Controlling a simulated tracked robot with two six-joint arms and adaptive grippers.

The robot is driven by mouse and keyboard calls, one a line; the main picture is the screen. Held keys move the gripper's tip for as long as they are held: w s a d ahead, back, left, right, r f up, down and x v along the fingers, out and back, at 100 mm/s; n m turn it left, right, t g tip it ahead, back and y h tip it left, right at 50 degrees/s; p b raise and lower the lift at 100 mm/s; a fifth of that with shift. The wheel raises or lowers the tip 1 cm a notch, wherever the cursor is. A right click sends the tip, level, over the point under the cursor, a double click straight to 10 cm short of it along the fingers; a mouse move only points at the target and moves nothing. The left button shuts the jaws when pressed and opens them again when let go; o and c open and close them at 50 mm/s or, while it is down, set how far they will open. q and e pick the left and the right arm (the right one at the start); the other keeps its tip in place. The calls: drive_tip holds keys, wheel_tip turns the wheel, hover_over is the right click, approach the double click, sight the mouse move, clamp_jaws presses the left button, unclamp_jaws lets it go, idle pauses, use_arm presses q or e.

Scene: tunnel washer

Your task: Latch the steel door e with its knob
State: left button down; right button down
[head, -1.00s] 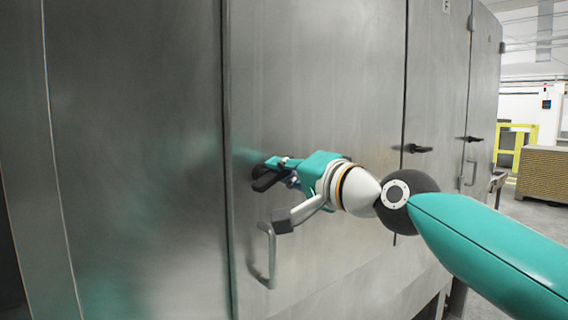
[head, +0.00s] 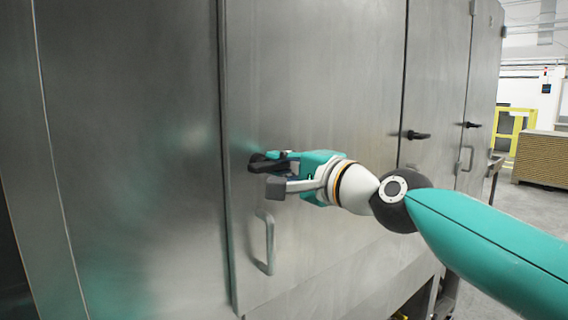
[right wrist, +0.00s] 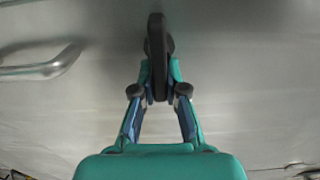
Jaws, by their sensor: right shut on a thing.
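The steel door (head: 315,90) fills the middle of the head view as a tall flat panel, its left edge lying along a vertical seam. Its black knob (head: 257,160) is a lever that lies about level near that edge. My right gripper (head: 271,175) reaches in from the right and is shut on the knob, partly hiding it. In the right wrist view the black knob (right wrist: 156,42) stands between the two fingers of my right gripper (right wrist: 159,88), against the steel face. I cannot tell whether the latch is engaged. My left gripper is not in view.
A fixed steel pull handle (head: 267,243) is on the door just below the gripper. Further right are more steel doors with black knobs (head: 418,135). A yellow frame (head: 515,128) and a brown stack (head: 540,158) stand beyond, with open floor.

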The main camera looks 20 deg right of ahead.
drive_tip(key=shift+a+f, duration=0.15)
drive_tip(key=shift+f, duration=0.2)
drive_tip(key=c, duration=1.3)
unclamp_jaws()
drive_tip(key=shift+w, duration=0.1)
drive_tip(key=shift+o, duration=0.5)
drive_tip(key=shift+r, duration=0.1)
drive_tip(key=shift+r, duration=0.1)
drive_tip(key=shift+s+d, duration=0.3)
drive_tip(key=shift+s, duration=0.3)
drive_tip(key=v, duration=1)
drive_tip(key=shift+s, duration=0.35)
drive_tip(key=shift+d, duration=0.1)
